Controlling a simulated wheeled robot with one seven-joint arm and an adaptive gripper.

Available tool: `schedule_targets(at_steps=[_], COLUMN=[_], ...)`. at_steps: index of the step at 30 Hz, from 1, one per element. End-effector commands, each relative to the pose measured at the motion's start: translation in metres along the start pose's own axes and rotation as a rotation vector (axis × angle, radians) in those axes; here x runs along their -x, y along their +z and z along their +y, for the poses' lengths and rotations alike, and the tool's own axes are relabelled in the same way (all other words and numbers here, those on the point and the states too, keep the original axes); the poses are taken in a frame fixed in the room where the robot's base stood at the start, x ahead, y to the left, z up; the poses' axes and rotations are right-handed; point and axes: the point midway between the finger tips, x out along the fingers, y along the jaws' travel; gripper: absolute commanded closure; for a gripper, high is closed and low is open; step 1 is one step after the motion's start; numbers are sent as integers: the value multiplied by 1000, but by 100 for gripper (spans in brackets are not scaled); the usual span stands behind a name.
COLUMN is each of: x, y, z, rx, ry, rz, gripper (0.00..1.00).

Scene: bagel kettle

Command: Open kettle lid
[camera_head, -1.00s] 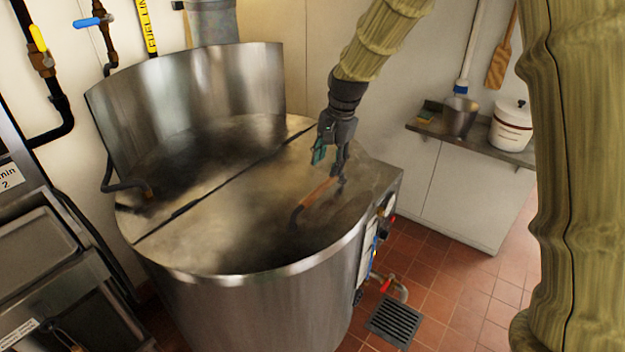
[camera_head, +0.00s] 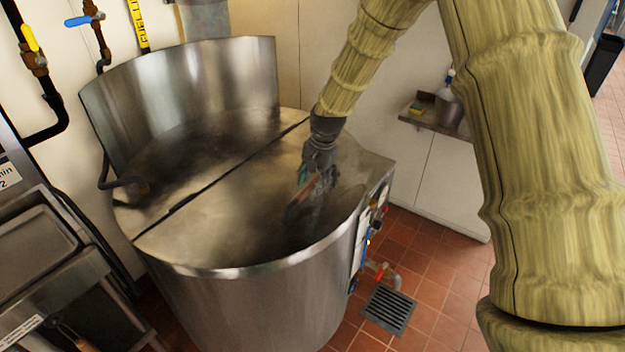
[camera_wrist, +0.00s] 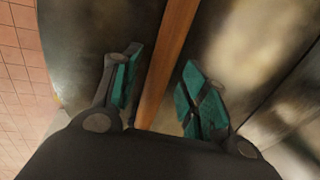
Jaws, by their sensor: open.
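The kettle (camera_head: 255,290) is a large round steel vessel. Its flat lid (camera_head: 215,215) is split by a dark seam, and the front half lies closed. A wooden-grip handle (camera_head: 305,190) with dark ends rises from that half, partly hidden by my gripper. My gripper (camera_head: 306,180) is right over the handle, pointing down. In the wrist view, my gripper (camera_wrist: 157,95) is open, its teal pads on either side of the handle's wooden bar (camera_wrist: 168,65). Gaps show between the bar and both pads.
The raised curved steel panel (camera_head: 190,85) stands behind the lid's back half, where a second handle (camera_head: 125,183) shows at the left. A control box (camera_head: 375,215) is on the kettle's right side.

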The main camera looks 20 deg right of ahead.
Motion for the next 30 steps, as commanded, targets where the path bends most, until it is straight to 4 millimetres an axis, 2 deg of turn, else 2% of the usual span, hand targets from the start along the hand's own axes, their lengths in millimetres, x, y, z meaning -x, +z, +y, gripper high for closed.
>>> schedule_targets(at_steps=[11,18,26,30], x=[-3,-3,0,11], y=[0,0,0,3], z=[0,1,-1,-11], rx=[-1,-1,0,7], ry=[0,0,0,-2], rz=[0,0,0,1], gripper=[58,100,100,100])
